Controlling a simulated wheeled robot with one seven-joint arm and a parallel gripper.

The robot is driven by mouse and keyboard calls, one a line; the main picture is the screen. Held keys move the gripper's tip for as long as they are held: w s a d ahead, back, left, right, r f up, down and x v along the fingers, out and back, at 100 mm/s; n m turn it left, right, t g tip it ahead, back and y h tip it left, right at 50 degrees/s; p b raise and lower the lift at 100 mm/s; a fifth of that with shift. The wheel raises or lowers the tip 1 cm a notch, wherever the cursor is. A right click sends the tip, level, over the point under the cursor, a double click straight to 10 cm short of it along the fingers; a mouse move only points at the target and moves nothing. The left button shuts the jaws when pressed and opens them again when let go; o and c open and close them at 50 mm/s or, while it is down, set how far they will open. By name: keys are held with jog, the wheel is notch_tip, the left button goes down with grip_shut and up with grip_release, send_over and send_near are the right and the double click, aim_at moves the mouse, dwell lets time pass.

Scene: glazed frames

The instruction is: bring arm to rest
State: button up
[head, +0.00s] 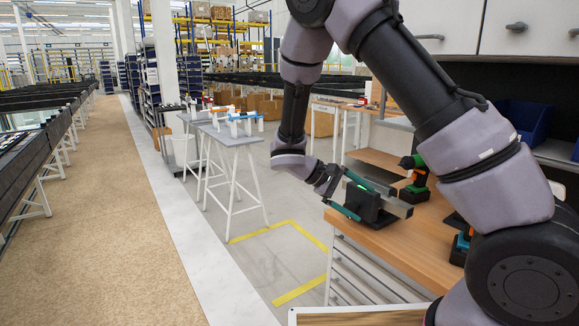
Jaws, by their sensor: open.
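My arm arches from the lower right over the top of the head view and comes down left of centre. My gripper (365,204) has two teal fingers spread apart, so it is open. It is at the left end of a wooden-topped workbench (408,246). A black block (367,201) on a grey metal fixture (397,207), which looks like a vice, shows between and behind the fingers. I cannot tell whether the fingers touch it.
A green and black cordless drill (414,177) stands behind the fixture. Another tool (460,247) is partly hidden by my arm. A blue bin (524,118) sits at the right. A small grey table (233,137) stands left. The floor between is clear, with yellow markings (300,290).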

jog(key=s+d+r+m+t+y, duration=0.2)
jog(key=s+r+m+y, duration=0.1)
jog(key=r, duration=0.6)
jog(key=s+d+r+m+t+y, duration=0.2)
jog(key=s+r+y, duration=0.4)
jog(key=r, duration=0.3)
jog(key=s+d+r+m+t+y, duration=0.2)
jog(key=s+r+m+t+y, duration=0.1)
jog(key=r, duration=0.6)
jog(key=s+m+y, duration=0.1)
jog(key=s+m, duration=0.1)
jog(key=s, duration=0.1)
